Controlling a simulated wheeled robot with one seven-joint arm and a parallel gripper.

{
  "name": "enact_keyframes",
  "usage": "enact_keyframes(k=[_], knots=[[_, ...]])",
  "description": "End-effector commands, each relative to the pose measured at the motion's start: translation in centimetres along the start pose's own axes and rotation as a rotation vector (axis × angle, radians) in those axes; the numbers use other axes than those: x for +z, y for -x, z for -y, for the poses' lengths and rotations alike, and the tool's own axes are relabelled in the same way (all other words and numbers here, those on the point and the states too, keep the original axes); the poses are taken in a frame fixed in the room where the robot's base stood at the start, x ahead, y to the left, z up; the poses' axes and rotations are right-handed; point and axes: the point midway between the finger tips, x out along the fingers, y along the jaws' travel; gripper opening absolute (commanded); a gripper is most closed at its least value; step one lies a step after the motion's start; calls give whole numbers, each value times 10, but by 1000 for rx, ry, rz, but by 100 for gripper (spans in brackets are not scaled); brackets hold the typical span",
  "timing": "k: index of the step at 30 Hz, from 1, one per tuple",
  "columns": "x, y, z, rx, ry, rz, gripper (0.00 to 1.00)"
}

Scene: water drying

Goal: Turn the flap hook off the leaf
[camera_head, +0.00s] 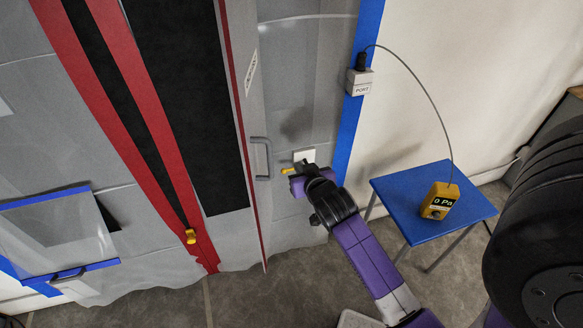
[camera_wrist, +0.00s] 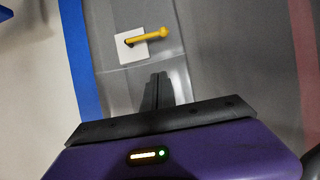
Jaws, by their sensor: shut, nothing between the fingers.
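The flap hook (camera_wrist: 146,37) is a yellow bar with a rounded end on a white square plate. In the wrist view it points right, towards the leaf (camera_wrist: 220,50), a grey panel. Its end appears just short of the leaf's edge. In the head view the hook (camera_head: 288,171) shows beside its plate, partly behind my gripper (camera_head: 298,181). The leaf (camera_head: 254,120) there carries a grey handle. My gripper's fingers (camera_wrist: 158,78) are shut and empty, just below the hook in the wrist view; contact is not visible.
A blue table (camera_head: 400,190) with a yellow pressure meter (camera_head: 439,201) reading 0 Pa stands right of my arm. A cable runs from it to the port box (camera_head: 359,82). A yellow zip pull (camera_head: 191,236) sits low on the red-edged black opening. A black wheel-like object (camera_head: 540,220) is far right.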

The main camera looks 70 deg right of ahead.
Motion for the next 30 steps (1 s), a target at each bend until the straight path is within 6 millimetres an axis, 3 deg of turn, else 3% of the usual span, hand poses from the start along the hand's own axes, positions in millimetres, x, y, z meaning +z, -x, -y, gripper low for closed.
enact_keyframes(k=[8,22,25,30], knots=[[-1,-17,1,-1,1,-1,0],[-2,-103,1,-2,-2,-2,0],[19,-104,1,-2,3,3,0],[34,-108,1,-2,1,0,0]])
